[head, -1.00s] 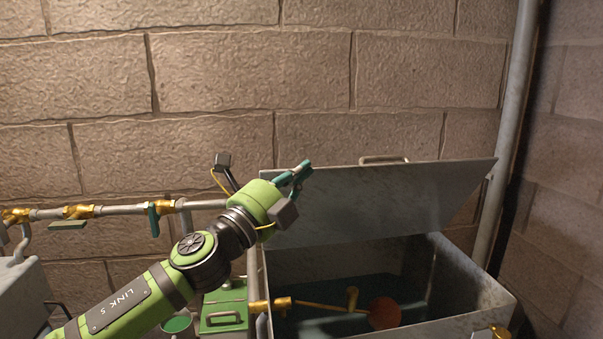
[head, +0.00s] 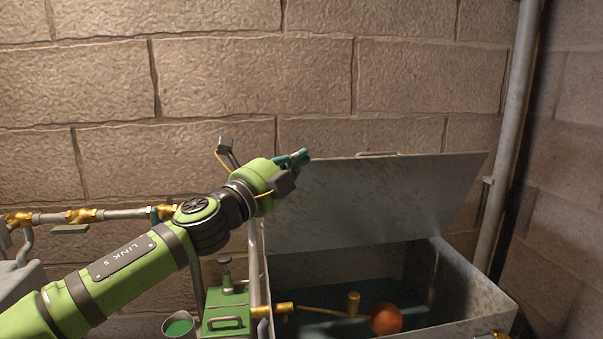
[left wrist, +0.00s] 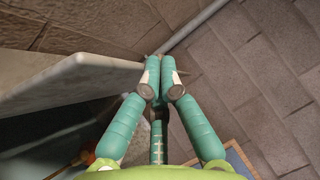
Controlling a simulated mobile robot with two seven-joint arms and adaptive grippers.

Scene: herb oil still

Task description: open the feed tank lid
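The feed tank (head: 485,300) is a grey metal box at the lower right of the head view. Its lid (head: 385,200) is raised steeply at the back, so the inside shows. The lid's handle (head: 377,154) peeks over its top edge. My left gripper (head: 303,157) is at the lid's upper left corner. In the left wrist view its teal fingers (left wrist: 160,82) are drawn together with nothing visible between them. The lid (left wrist: 70,80) lies just left of them there; I cannot tell whether they touch it. My right gripper is not in view.
Inside the tank are dark liquid, a brass rod (head: 325,311) and an orange float ball (head: 386,319). A green box (head: 226,308) and a small cup (head: 179,326) stand left of the tank. A pipe (head: 507,150) runs up the wall at right.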

